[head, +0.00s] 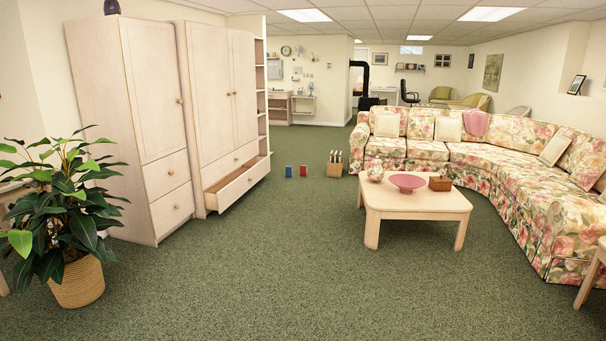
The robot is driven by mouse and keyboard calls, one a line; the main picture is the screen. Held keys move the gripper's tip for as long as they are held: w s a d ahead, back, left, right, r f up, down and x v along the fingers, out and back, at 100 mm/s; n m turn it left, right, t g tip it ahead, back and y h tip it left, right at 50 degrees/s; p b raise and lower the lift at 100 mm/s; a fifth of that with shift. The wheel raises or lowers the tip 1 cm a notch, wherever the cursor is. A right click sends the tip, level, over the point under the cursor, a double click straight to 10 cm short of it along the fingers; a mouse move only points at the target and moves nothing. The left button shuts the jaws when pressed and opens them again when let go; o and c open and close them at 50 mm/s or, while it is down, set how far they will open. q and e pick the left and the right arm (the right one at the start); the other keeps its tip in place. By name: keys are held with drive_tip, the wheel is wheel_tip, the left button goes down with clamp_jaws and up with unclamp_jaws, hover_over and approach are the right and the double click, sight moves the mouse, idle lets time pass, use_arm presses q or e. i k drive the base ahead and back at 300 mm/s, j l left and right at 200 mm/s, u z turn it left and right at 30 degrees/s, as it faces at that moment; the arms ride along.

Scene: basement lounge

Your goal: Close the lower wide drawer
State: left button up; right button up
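The lower wide drawer (240,184) is at the bottom of the pale wood wide cabinet (222,92), left of centre in the head view. It is pulled out, and its open top shows the dark inside. The wide drawer above it (231,165) looks shut. A narrower matching cabinet (137,115) stands to its left, with two small drawers that look shut. Neither of my grippers shows in the head view.
A potted plant (77,283) stands at the front left. A low coffee table (413,203) and a floral sofa (472,145) fill the right. Red and blue objects (296,171) sit on the carpet beyond the drawer. The green carpet (270,270) in front is clear.

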sight(222, 193)
drive_tip(key=i, duration=6.45)
